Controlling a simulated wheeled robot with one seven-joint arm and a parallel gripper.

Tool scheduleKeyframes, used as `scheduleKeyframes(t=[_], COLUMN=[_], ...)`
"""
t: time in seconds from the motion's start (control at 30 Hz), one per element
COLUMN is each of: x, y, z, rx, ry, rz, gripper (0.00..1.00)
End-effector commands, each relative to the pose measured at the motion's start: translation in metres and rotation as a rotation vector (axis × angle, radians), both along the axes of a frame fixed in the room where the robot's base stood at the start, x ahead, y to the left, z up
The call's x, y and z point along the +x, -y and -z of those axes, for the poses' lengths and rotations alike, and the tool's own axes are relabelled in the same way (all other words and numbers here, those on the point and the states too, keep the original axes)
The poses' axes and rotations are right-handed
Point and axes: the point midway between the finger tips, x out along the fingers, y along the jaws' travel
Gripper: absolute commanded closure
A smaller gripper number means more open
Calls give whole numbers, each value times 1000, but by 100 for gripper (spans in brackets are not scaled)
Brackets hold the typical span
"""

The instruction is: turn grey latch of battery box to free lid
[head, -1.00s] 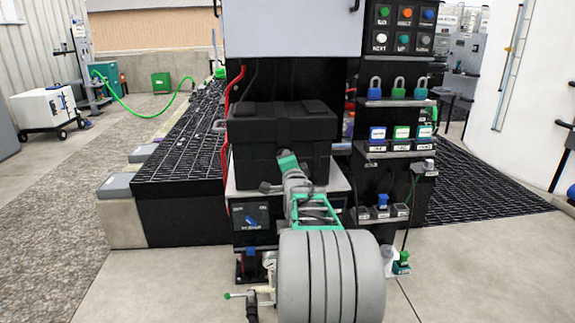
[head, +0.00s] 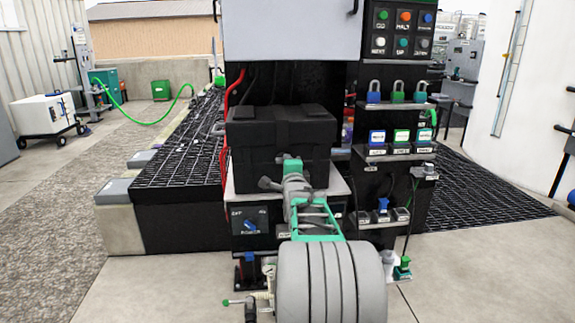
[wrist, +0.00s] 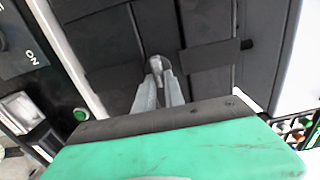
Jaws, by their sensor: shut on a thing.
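The black battery box (head: 310,160) stands on a grey shelf of the black cabinet, its lid (head: 255,122) lying closed on top. In the wrist view, the box's dark front (wrist: 205,80) fills the upper middle. My gripper (wrist: 158,74) points at this front, with its two grey fingers close together. It is shut on a small light grey piece, the grey latch (wrist: 156,61), which shows between and just past the fingertips. In the head view, the green hand covers the fingertips and the latch.
A switch panel (head: 250,220) sits below the box at left. Red cable (head: 225,130) runs along the box's left side. Padlocks (head: 398,92) and labelled blocks (head: 400,137) stand on shelves to the right. A dark grating (head: 180,150) lies at left.

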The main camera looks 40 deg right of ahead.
Motion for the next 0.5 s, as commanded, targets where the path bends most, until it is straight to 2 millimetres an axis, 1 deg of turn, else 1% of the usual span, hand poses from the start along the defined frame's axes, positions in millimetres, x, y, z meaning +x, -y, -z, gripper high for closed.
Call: scheduleKeyframes(t=[0.1,0.13,0.37,0.5], x=[0,0,0,0], y=[0,0,0,0], z=[-1,-1,-1,0], rx=[0,0,-1,-1], ry=[2,2,1,1], rz=[0,0,0,0], gripper=[100,84,65,65])
